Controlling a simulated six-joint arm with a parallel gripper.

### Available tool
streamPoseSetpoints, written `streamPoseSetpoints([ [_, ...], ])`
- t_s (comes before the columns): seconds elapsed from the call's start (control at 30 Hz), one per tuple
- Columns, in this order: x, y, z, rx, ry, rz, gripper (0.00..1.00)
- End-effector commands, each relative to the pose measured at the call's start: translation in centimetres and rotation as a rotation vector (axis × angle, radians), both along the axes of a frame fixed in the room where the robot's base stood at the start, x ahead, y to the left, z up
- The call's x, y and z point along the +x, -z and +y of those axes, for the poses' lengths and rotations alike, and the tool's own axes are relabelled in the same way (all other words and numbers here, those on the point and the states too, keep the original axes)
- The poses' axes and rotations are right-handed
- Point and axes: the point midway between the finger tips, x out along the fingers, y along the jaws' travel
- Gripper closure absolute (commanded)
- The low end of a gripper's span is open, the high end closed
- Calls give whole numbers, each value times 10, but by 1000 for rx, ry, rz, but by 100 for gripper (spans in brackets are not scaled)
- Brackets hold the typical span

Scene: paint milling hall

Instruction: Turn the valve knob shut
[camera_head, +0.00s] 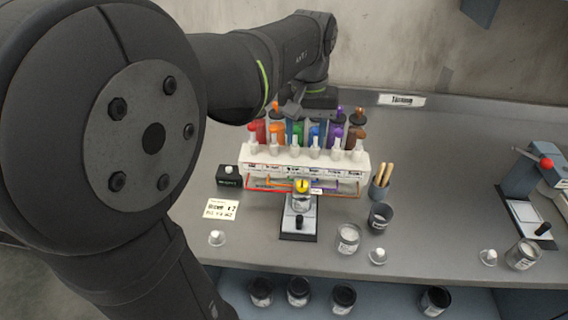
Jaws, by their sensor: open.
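A white dosing rack (300,160) stands on the grey bench and carries a row of coloured valves and canisters: red, orange, green, blue, purple and brown. White valve bodies (295,147) line its front. Which knob is the task's, and whether any valve is open, I cannot tell. A clear cup (301,201) with yellow at its top stands on a small scale (298,222) in front of the rack. My gripper (293,112) is above the rack's back middle, among the canister tops. It is open, small and dark; its fingertips are partly hidden, and contact with a knob cannot be made out.
A black box (229,178) and a label card (221,209) are left of the scale. A brush pot (379,188), dark jar (380,216) and clear jar (348,238) are right. A device with a red knob (546,163) stands far right.

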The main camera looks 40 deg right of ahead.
Motion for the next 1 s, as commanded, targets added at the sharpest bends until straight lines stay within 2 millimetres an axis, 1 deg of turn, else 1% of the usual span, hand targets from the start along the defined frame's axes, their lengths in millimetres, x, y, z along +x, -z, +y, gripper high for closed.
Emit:
streamPoseSetpoints([
  [0.03, 0, 12, 1, 6, 0, 3, 52],
  [0.1, 0, 28, 1, 6, 1, 3, 52],
  [0.4, 0, 93, 1, 4, 2, 3, 52],
  [0.6, 0, 128, 0, 3, 2, 1, 52],
  [0.7, 0, 139, 0, 3, 2, 1, 52],
  [0.8, 0, 145, 0, 2, 2, 1, 52],
  [1.0, 0, 147, 0, 0, 2, 0, 52],
])
